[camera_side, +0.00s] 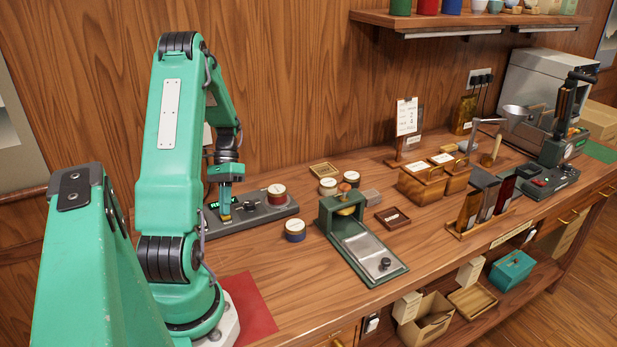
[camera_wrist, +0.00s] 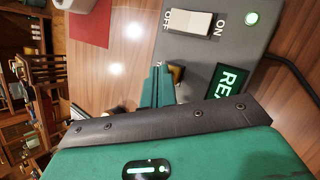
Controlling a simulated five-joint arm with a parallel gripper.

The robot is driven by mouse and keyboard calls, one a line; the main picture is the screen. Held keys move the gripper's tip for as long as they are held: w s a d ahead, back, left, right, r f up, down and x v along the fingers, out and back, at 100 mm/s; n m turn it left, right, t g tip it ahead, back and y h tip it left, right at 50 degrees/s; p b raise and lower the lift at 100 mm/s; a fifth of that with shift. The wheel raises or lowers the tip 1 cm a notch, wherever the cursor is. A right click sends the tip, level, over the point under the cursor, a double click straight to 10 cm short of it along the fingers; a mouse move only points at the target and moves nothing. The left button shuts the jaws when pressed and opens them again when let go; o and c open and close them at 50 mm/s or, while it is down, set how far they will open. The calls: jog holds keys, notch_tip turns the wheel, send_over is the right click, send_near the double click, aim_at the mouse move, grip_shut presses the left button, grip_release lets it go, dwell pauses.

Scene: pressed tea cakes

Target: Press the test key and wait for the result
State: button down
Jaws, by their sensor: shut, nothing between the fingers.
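A grey tester (camera_side: 258,211) stands on the bench below my gripper (camera_side: 225,207) in the side view. Its lit green display begins with "RE" and shows in the wrist view (camera_wrist: 232,80), the rest cut off by my gripper body.
A red-sided tin (camera_side: 276,195) sits on the tester's right end. A blue tin (camera_side: 295,230) stands in front, other tins behind. A green press (camera_side: 358,240) stands to the right. A red mat (camera_side: 246,308) lies at the near edge. Bare bench lies between mat and press.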

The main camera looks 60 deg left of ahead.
jog(key=shift+f, duration=0.2)
jog(key=shift+r, duration=0.2)
dwell(0.4)
jog(key=shift+r, duration=0.7)
jog(key=shift+r, duration=0.1)
jog(key=shift+r, duration=2.4)
